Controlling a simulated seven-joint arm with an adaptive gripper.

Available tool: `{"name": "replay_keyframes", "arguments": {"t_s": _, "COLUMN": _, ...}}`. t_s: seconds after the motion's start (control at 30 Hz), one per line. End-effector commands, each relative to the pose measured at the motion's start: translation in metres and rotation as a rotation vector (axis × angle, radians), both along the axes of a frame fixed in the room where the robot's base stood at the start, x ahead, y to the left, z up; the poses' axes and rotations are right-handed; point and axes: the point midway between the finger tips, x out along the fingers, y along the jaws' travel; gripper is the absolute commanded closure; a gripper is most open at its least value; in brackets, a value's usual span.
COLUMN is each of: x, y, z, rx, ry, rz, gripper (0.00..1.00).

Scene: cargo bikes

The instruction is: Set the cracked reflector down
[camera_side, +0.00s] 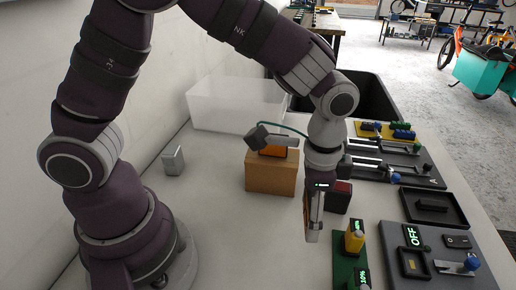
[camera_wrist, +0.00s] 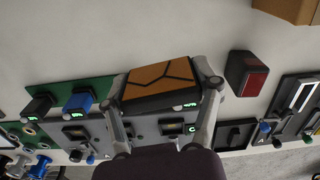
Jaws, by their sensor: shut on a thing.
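The cracked reflector (camera_wrist: 160,82) is an orange block with dark crack lines across its face and a black edge, seen in the wrist view. My gripper (camera_wrist: 163,92) is shut on it, with one finger at each side. In the side view my gripper (camera_side: 314,222) points down over the pale table, left of the green board. There its fingers largely hide the held reflector, and I cannot tell whether it touches the table.
A red block (camera_wrist: 247,73) stands right of my gripper in the wrist view. A cardboard box (camera_side: 271,177), a clear bin (camera_side: 228,105), a green board (camera_side: 343,267) and a black tray (camera_side: 434,207) stand around.

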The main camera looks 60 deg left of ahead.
Motion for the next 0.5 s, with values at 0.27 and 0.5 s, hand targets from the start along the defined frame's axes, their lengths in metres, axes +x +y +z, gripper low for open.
{"name": "replay_keyframes", "arguments": {"t_s": 0.27, "x": 0.001, "y": -0.001, "z": 0.074, "rx": -0.004, "ry": -0.008, "rz": 0.000, "gripper": 0.61}}
{"name": "replay_keyframes", "arguments": {"t_s": 0.5, "x": 0.000, "y": 0.000, "z": 0.119, "rx": -0.002, "ry": -0.005, "rz": 0.000, "gripper": 0.61}}
